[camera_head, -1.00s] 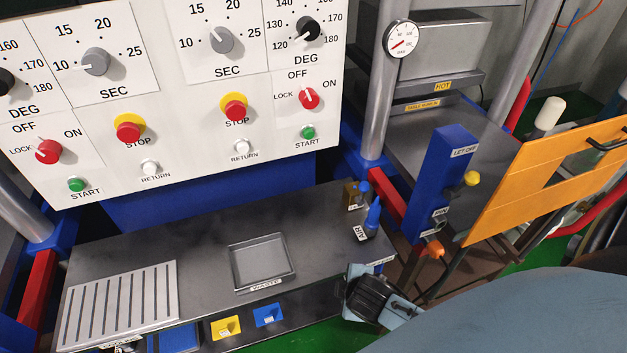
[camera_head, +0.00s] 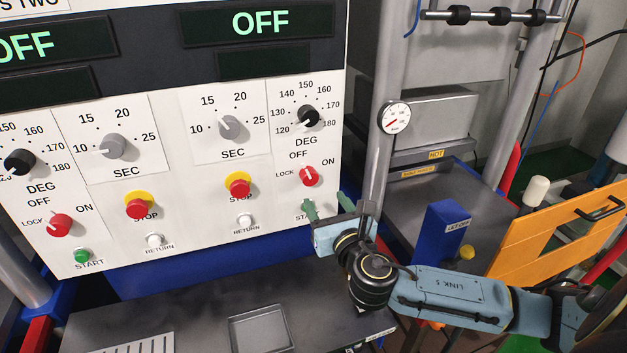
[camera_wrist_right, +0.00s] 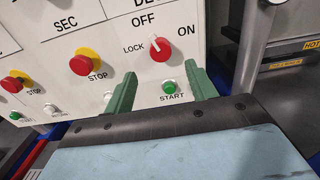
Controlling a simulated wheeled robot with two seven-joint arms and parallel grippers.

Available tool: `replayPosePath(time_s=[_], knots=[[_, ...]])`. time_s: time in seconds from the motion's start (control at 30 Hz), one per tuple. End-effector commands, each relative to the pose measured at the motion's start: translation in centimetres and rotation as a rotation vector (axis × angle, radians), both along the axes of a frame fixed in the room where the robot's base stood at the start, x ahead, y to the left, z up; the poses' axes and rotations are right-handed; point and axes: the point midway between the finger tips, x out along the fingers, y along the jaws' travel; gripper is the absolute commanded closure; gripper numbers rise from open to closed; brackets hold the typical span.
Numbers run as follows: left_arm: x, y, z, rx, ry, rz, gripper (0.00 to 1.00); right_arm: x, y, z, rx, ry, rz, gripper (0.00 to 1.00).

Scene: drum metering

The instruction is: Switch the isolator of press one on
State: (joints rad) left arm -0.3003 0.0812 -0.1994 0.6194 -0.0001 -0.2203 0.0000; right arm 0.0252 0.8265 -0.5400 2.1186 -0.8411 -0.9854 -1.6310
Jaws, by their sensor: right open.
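The red isolator knob (camera_head: 309,176) on the right part of the white panel has LOCK, OFF and ON around it. Its white mark points up, about at OFF. It also shows in the right wrist view (camera_wrist_right: 160,48). My right gripper (camera_head: 327,205) is open and empty, with its green fingers just below this knob and apart from it. In the right wrist view the fingers (camera_wrist_right: 160,74) stand either side of the green START button (camera_wrist_right: 172,87), below the knob. A second red isolator knob (camera_head: 60,225) is at the panel's left. My left gripper is not in view.
Red STOP buttons (camera_head: 238,185) and white RETURN buttons (camera_head: 244,221) sit left of the knob. A black DEG dial (camera_head: 308,116) is above it. A steel column (camera_head: 379,150) stands close to the right. A dark bench (camera_head: 200,309) lies below. The upper display (camera_head: 260,22) reads OFF.

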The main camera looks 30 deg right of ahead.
Motion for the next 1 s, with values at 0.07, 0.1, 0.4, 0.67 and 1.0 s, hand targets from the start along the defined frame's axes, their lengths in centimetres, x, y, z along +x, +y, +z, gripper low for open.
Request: replayPosePath(time_s=[0.07,0.1,0.4,0.67,1.0], knots=[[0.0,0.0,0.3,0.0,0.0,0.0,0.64,1.9,-0.5,0.2,0.001,-0.002,-0.003,0.44],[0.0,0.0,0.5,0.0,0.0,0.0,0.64,2.7,-0.7,0.2,0.001,-0.001,-0.004,0.44],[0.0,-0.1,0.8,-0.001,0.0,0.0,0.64,7.2,-1.8,0.0,0.003,0.0,-0.002,0.44],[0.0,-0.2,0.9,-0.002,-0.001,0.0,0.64,8.3,-2.0,0.0,0.003,0.001,-0.001,0.44],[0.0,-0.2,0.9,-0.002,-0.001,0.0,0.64,8.3,-2.0,-0.1,0.004,0.002,0.0,0.61]])
